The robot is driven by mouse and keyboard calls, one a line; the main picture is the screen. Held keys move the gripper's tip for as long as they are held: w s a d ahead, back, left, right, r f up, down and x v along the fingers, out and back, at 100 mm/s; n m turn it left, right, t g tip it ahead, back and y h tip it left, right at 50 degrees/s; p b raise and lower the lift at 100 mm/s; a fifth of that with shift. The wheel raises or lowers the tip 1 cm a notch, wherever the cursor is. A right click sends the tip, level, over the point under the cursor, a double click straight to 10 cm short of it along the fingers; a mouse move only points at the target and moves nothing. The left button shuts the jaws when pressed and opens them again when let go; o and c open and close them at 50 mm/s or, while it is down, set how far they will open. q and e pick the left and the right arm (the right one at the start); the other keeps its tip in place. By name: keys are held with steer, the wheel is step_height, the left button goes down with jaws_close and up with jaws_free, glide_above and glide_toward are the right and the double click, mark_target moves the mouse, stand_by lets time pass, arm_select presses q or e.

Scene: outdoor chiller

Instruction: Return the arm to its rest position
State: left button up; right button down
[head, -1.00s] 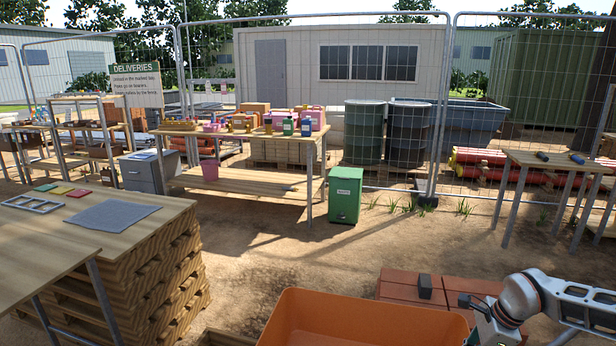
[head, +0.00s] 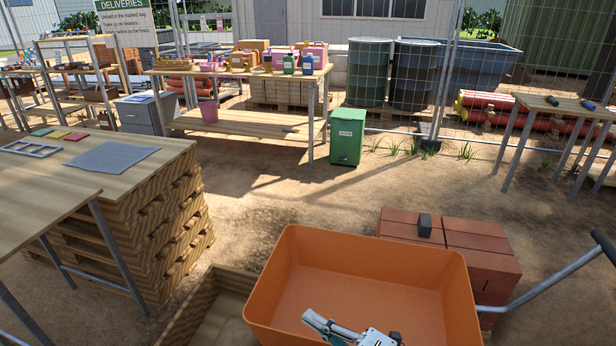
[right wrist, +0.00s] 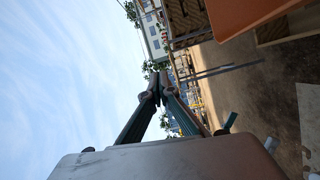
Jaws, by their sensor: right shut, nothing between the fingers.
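My right gripper (head: 345,330) shows at the bottom edge of the head view, in front of the orange tub (head: 290,275). Much of the gripper and its arm is cut off by the picture's edge. In the right wrist view the fingers (right wrist: 158,90) meet at their tips, with nothing between them. Sky fills the left of that view. My left gripper is in neither view.
The orange tub, which looks empty, belongs to a barrow with a grey handle (head: 555,283). Stacked bricks (head: 470,240) carry a dark block (head: 425,225). A pallet-stack table (head: 150,215) stands left, a green bin (head: 347,137) beyond. Sandy ground between is clear.

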steer(key=s+d+f+m+h, duration=0.6)
steer(key=s+d+f+m, duration=0.1)
steer(key=d+f+m, duration=0.2)
steer(key=s+d+f+m+h+b, duration=0.1)
steer(key=s+d+f+m+h, duration=0.5)
steer(key=f+m, duration=0.5)
steer(key=s+d+m, duration=0.2)
steer(key=d+m, duration=0.1)
steer(key=shift+d+g, duration=0.3)
steer(key=shift+d, duration=0.05)
steer(key=shift+f, duration=0.1)
